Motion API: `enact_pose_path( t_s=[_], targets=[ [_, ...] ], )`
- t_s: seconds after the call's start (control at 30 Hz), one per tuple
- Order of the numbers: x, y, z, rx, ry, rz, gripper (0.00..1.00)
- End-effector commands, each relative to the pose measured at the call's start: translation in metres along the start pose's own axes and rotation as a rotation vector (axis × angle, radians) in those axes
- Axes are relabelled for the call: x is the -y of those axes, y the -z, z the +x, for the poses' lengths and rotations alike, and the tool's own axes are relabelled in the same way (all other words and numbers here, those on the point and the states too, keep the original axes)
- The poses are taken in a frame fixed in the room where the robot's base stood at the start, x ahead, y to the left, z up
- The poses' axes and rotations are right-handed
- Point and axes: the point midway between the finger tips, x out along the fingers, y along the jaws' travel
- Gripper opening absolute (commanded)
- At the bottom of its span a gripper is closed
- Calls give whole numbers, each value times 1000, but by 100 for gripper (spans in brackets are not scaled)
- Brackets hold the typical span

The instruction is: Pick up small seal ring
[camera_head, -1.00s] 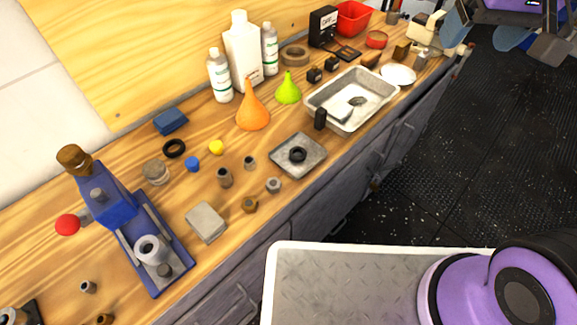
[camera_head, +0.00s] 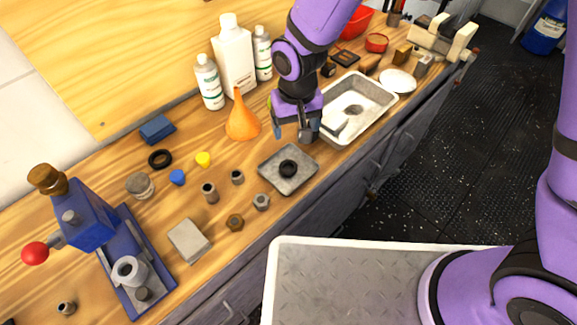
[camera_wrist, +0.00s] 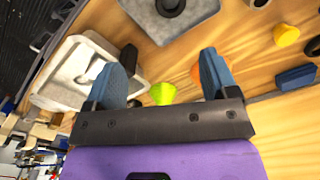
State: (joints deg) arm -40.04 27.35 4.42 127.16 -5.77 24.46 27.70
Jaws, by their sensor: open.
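Two black rings lie in the head view. The smaller-looking seal ring (camera_head: 288,168) lies flat on a square grey metal plate (camera_head: 270,178) near the bench's front edge. A larger-looking black ring (camera_head: 160,159) lies on the wood to the left. My gripper (camera_head: 292,133) is open and empty, just behind the plate and above the bench. In the wrist view my gripper (camera_wrist: 162,76) has its blue fingers spread, with the plate (camera_wrist: 198,14) and part of the seal ring (camera_wrist: 170,6) at the top edge. The ring is not between the fingers.
A metal tray (camera_head: 372,112) stands close to the right of my gripper. An orange funnel (camera_head: 241,120) and white bottles (camera_head: 233,62) stand behind left. Several small nuts and sleeves, such as a hex nut (camera_head: 235,222), lie left of the plate.

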Motion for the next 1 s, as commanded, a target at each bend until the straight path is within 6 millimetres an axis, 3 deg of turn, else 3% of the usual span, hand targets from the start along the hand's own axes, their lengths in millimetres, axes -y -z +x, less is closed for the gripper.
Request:
enact_pose_path(
  t_s=[0.2, 0.53, 0.83, 1.0],
  targets=[
    [18, -4, 27, 22, -2, -18, 80],
    [18, -6, 70, 25, -3, -19, 80],
    [18, -6, 88, 23, -2, -19, 80],
    [18, -5, 110, 25, -3, -18, 80]
  ],
)
